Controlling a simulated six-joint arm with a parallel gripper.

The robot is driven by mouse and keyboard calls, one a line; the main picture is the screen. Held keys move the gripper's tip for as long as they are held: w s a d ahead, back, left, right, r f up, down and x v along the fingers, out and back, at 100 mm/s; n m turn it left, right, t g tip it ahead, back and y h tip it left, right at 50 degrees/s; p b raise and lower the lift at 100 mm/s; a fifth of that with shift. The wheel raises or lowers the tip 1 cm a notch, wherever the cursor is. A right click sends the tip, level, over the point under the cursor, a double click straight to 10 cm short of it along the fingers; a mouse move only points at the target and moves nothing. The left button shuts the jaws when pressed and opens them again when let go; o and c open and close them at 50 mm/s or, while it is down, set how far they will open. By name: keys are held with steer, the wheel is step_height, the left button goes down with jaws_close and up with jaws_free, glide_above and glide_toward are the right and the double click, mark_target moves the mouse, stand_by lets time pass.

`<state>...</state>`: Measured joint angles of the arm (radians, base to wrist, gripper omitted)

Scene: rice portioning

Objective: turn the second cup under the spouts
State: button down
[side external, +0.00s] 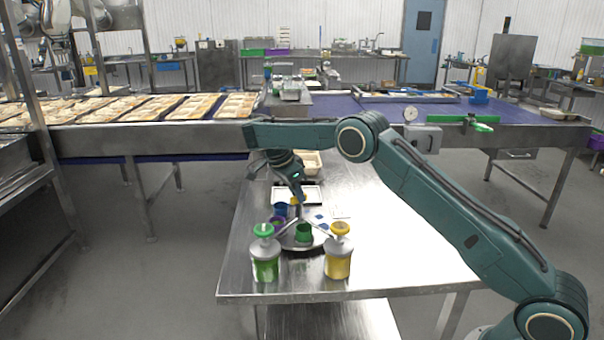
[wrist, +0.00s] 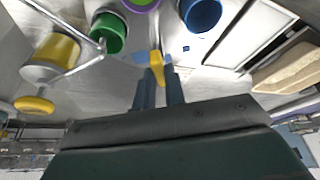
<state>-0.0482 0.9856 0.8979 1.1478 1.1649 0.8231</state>
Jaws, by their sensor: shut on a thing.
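My gripper (side external: 295,197) points down over the round metal turntable (side external: 318,240) and is shut on a small yellow peg (wrist: 156,64). On the turntable stand a green cup (side external: 303,233), a purple cup (side external: 277,221) and a blue cup (side external: 281,209), all upright. In the wrist view the green cup (wrist: 108,34), purple cup (wrist: 141,4) and blue cup (wrist: 200,14) lie beyond the fingertips. A green dispenser (side external: 265,262) and a yellow dispenser (side external: 338,258) stand in front, their thin spouts reaching inward near the green cup. Whether a spout is over it, I cannot tell.
A white tray with a dark rim (side external: 312,194) and a beige container (side external: 310,162) lie behind the turntable. The steel table (side external: 400,245) is clear at right. A conveyor (side external: 375,110) runs across the back.

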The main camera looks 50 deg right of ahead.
steer(key=shift+r, duration=0.1)
stand_by(0.5)
steer(key=c, duration=1.5)
jaws_free()
steer(key=shift+o, duration=0.2)
steer(key=shift+s+n, duration=0.1)
steer(key=shift+n, duration=0.3)
